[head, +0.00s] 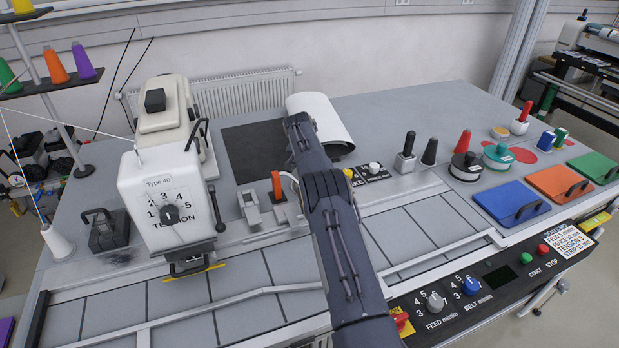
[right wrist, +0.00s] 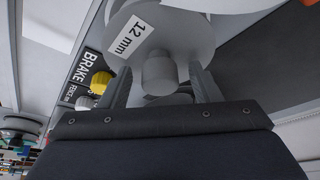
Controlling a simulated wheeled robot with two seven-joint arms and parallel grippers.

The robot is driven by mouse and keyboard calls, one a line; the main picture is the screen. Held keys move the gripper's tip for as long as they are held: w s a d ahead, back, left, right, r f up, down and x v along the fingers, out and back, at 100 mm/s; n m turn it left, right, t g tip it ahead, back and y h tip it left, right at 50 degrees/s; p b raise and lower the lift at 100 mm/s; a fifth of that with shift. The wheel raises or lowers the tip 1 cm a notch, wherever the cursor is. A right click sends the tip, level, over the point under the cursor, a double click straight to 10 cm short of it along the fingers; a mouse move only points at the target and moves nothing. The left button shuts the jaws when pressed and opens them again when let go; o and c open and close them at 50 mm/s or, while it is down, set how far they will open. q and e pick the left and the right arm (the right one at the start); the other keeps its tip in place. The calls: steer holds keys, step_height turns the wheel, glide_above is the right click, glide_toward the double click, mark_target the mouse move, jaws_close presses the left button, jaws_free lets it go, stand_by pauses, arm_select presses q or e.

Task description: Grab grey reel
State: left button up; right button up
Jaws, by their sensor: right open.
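The grey reel (right wrist: 196,35) shows in the right wrist view as a grey disc with a white "12 mm" label and a short round grey hub. My right gripper (right wrist: 158,76) is open, with its two fingers on either side of the hub. A gap shows between the hub and each finger, and I cannot tell how deep the hub sits. In the head view my right arm covers the reel and gripper; a curved white sheet (head: 327,116) shows behind the arm. My left gripper is not in view.
A brake panel (right wrist: 92,88) with yellow and white knobs lies beside the reel. A white tension machine (head: 165,195) stands to the left. Black and teal spools (head: 497,157), coloured pads (head: 511,203) and several upright handles stand to the right. A control panel (head: 480,290) lines the front edge.

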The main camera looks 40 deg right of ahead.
jaws_close()
steer(key=shift+r, duration=0.1)
steer(key=shift+r, duration=0.1)
stand_by(0.4)
